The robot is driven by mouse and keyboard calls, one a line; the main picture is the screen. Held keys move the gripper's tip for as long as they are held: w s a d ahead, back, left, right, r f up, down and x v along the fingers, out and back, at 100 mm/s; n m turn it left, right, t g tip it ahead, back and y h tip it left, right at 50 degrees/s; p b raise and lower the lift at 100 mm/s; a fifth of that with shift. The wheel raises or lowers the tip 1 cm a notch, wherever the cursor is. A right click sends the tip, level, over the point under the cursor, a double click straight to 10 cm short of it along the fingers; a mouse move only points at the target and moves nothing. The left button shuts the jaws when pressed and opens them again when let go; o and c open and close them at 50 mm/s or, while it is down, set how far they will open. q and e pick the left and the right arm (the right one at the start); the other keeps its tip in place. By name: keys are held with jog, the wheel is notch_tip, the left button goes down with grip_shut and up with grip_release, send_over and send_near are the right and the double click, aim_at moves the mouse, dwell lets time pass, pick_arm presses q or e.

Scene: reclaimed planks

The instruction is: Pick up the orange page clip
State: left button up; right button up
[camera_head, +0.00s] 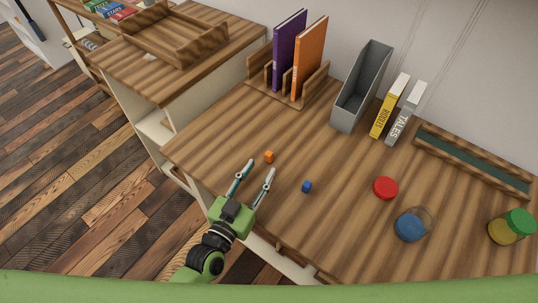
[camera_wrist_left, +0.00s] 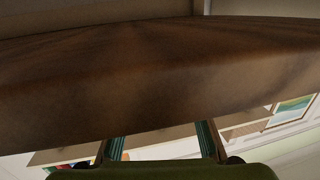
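The orange page clip (camera_head: 269,157) is a small orange block lying on the wooden desk (camera_head: 330,225) near its front left part. My left gripper (camera_head: 260,168) is open and empty, its two fingers apart and pointing toward the clip. In the head view the fingertips show just below the clip, without visible contact. In the left wrist view the two fingers (camera_wrist_left: 161,140) are spread below a broad brown wooden surface, and the clip is not visible there. My right gripper is in neither view.
A small blue block (camera_head: 307,187) lies right of the gripper. A red lid (camera_head: 385,188), a blue-lidded jar (camera_head: 410,227) and a green-lidded jar (camera_head: 513,226) stand farther right. A book rack (camera_head: 262,92) and a grey file holder (camera_head: 361,88) stand at the back.

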aim_at(267, 156)
pick_arm(q)
jog(key=x, duration=0.5)
jog(key=shift+a+r, duration=0.1)
jog(key=c, duration=0.8)
jog(key=shift+c, duration=0.2)
jog(key=shift+s+a, duration=0.1)
